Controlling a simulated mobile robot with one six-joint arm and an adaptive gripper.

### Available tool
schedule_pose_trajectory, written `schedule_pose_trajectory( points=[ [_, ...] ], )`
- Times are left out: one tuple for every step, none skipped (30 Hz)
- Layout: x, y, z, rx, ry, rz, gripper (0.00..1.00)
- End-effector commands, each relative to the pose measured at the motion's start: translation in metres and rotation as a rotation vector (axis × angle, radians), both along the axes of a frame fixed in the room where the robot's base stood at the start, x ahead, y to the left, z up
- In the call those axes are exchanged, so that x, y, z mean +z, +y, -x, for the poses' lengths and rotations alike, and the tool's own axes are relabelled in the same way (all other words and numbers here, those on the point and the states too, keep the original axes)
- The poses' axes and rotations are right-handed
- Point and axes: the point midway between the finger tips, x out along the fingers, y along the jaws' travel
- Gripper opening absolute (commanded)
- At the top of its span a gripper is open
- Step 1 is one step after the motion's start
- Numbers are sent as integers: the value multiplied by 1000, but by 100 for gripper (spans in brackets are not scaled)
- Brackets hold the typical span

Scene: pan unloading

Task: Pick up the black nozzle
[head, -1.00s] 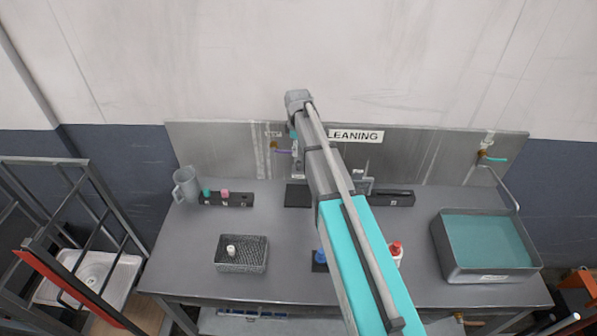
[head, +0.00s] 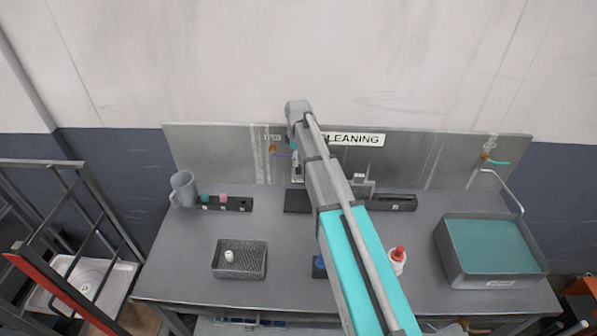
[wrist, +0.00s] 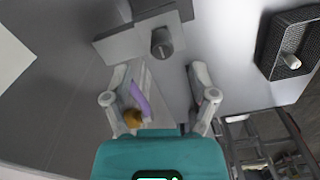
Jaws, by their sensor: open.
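A dark upright cylinder (wrist: 162,42), which seems to be the black nozzle, shows in the wrist view beside or on a grey block (wrist: 120,45). I cannot tell exactly how it is supported. My gripper (wrist: 160,82) is open and empty, its two fingers spread wide, with the cylinder between and beyond their tips in the picture. In the head view the gripper hangs near the back of the table by the dark plate (head: 297,201), largely hidden by my arm. The nozzle cannot be made out there.
A purple hose with a brass fitting (wrist: 133,117) shows beside the left finger. A wire basket (head: 240,260) holds a white piece. A rack (head: 225,204) with teal and pink pieces, a jug (head: 183,188), a bottle (head: 397,262) and a liquid-filled tub (head: 491,281) stand around.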

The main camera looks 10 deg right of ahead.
Motion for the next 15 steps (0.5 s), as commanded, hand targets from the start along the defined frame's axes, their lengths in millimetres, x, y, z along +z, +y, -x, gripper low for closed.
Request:
schedule_pose_trajectory(
  points=[
    [-3, 0, 0, 0, 0, 0, 75],
    [-4, 0, 0, 0, 0, 0, 75],
    [-6, 0, 1, 0, 0, 0, 75],
    [-8, 0, 1, 0, 0, 0, 75],
    [-10, -1, 1, 0, 0, 0, 75],
    [-13, -1, 1, 0, 0, 0, 75],
    [-15, -1, 2, 0, 0, 0, 75],
    [-18, -1, 2, 0, 0, 0, 75],
    [-21, -1, 2, 0, 0, 0, 75],
    [-23, -1, 2, 0, 0, 0, 75],
    [-26, -2, 3, 0, 0, 0, 75],
    [-29, -2, 3, 0, 0, 0, 75],
    [-31, -2, 3, 0, 0, 0, 75],
    [-33, -2, 3, 0, 0, 0, 75],
    [-36, -2, 3, 0, 0, 0, 75]
  ],
)
